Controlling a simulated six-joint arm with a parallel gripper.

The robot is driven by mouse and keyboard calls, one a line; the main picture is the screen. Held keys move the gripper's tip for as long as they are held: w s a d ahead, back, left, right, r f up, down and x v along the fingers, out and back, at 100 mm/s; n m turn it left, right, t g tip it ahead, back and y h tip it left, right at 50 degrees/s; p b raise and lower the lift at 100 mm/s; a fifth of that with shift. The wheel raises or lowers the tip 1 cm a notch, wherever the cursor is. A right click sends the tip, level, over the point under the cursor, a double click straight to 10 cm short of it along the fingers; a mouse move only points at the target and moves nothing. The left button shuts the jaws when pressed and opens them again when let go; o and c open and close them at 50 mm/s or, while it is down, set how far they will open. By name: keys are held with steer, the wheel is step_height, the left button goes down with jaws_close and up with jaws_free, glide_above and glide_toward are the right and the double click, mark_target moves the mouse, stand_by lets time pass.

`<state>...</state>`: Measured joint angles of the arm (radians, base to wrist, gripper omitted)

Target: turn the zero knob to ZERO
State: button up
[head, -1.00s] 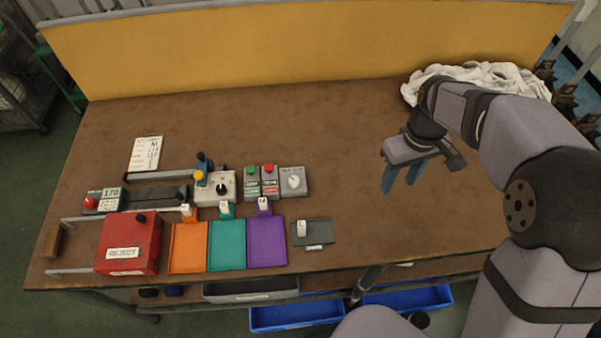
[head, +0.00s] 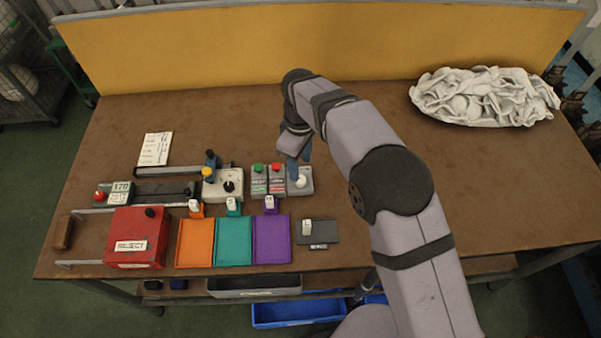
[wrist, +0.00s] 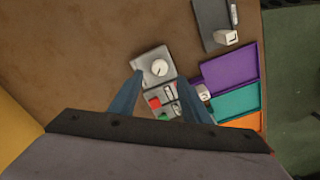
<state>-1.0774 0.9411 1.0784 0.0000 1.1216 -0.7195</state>
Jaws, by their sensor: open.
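A round white knob (head: 300,181) sits on a small grey box (head: 308,190) at the right end of the control row. In the wrist view the knob (wrist: 159,68) shows a pointer line, but its lettering is too small to read. My gripper (head: 299,168) is open, its blue fingers hanging above the box and partly covering it. In the wrist view the fingertips (wrist: 160,82) stand on either side of the box's image, with the knob between and slightly beyond them. I see no contact with the knob.
Green and red button boxes (head: 267,182) stand directly left of the grey box. A white box with a black knob (head: 228,187) is further left. Orange, teal and purple trays (head: 271,240) lie in front.

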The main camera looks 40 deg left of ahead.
mark_target(300, 181)
steer(key=shift+f+p, duration=0.9)
steer(key=shift+f, duration=2.05)
steer(key=c, duration=1)
steer(key=shift+c, duration=0.2)
